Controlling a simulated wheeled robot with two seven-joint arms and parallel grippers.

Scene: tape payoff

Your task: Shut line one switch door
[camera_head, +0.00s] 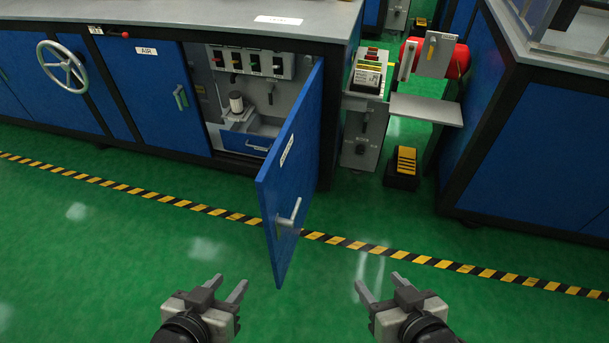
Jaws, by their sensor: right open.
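The blue switch door (293,165) stands wide open, swung out from the cabinet toward me, hinged at its right edge. It has a small white label and a grey lever handle (289,218) near its free edge. The open compartment (243,95) shows several switches, a white roll and a blue drawer. My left gripper (227,285) is open and empty, below and left of the door. My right gripper (377,285) is open and empty, below and right of the door. Neither gripper touches the door.
A closed blue AIR door (152,95) and a handwheel (63,65) are at left. A grey machine with a side shelf (426,109) and a black-yellow pedal (403,166) stand at right. Striped tape (180,203) crosses the clear green floor. Another blue cabinet (535,150) stands far right.

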